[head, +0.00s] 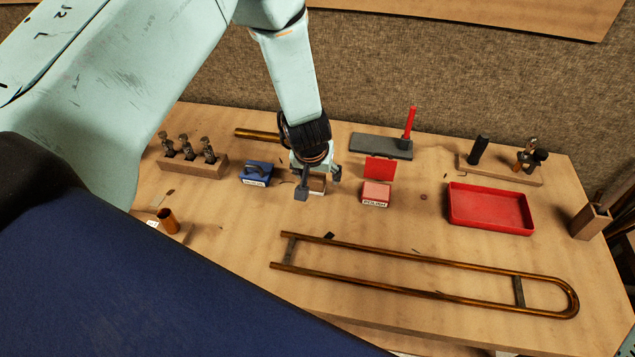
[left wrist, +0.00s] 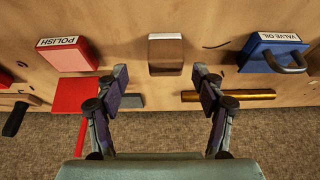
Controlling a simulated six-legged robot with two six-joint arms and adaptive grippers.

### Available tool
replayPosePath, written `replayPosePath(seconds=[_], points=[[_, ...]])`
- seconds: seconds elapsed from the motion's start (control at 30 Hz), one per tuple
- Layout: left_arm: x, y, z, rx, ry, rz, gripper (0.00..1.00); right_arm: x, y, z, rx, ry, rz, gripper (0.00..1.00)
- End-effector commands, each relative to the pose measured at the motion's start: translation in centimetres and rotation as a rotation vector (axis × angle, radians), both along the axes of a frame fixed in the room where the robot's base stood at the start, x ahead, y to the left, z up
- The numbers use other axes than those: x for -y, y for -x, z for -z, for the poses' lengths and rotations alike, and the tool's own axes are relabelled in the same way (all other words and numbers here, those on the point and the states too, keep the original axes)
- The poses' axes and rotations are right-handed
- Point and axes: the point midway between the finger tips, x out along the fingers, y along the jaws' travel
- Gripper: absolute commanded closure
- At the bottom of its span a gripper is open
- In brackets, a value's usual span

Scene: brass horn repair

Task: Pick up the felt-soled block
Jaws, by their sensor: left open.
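The felt-soled block (left wrist: 165,56) is a small brown block with a pale edge, lying on the bench. In the head view the block (head: 318,184) is partly hidden by my left gripper (head: 318,181). In the left wrist view my left gripper (left wrist: 161,84) is open and empty. Its two fingers are apart, and the block shows between and beyond their tips, at the upper middle. I cannot tell exactly how high the fingers are above the bench. My right gripper is in neither view.
A blue valve oil box (head: 256,174) stands left of the block, and a red polish box (head: 376,192) right of it. A brass tube (left wrist: 229,95) lies behind. A red tray (head: 490,208) and a long brass slide (head: 420,292) lie to the right and front.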

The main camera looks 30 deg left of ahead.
Motion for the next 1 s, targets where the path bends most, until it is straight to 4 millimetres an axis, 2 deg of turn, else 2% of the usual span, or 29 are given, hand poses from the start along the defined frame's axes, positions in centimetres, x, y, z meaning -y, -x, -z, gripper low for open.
replayPosePath(seconds=[0.3, 0.63, 1.0], points=[[-1.0, -1.7, 4.0, 0.000, -0.001, -0.001, 0.31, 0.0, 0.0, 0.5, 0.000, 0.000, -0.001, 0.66], [-1.1, -2.2, 4.5, 0.000, 0.000, -0.001, 0.31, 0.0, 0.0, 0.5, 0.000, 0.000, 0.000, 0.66], [-1.1, -2.2, 4.5, 0.000, 0.000, -0.001, 0.63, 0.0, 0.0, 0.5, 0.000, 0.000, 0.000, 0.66]])
